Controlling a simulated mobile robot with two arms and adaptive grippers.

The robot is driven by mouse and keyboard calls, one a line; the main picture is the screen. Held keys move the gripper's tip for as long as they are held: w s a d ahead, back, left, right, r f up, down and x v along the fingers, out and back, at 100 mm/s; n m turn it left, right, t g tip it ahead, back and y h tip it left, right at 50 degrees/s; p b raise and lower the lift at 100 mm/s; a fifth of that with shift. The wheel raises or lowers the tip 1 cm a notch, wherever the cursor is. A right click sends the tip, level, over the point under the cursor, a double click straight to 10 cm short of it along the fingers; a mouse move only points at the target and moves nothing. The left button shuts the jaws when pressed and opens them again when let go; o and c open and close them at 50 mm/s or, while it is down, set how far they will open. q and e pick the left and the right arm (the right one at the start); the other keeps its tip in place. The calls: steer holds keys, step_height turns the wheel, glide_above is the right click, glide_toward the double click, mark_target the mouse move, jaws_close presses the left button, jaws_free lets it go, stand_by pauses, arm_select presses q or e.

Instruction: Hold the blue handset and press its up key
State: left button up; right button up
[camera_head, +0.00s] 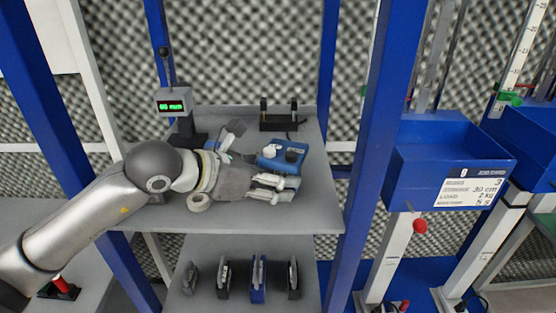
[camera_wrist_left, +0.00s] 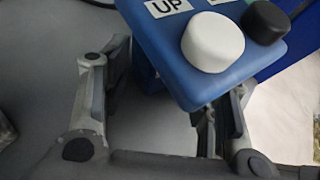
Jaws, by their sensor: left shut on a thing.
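The blue handset (camera_head: 272,163) is above the grey shelf, at the end of my left arm. A white round key (camera_head: 269,151) and a black round key (camera_head: 292,155) stand on its top face. In the left wrist view the handset (camera_wrist_left: 172,62) fills the upper middle, with the white key (camera_wrist_left: 213,42) by an "UP" label (camera_wrist_left: 167,8) and the black key (camera_wrist_left: 265,22) to the right. My left gripper (camera_head: 290,188) is shut on the handset, one finger on each side; the contact is partly hidden under the handset. My right gripper is not in view.
A display (camera_head: 174,106) with green digits stands at the shelf's back left. A black two-post holder (camera_head: 280,122) is at the back. Several upright pieces (camera_head: 258,280) stand on the lower shelf. A blue post (camera_head: 370,150) and a blue bin (camera_head: 440,185) are to the right.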

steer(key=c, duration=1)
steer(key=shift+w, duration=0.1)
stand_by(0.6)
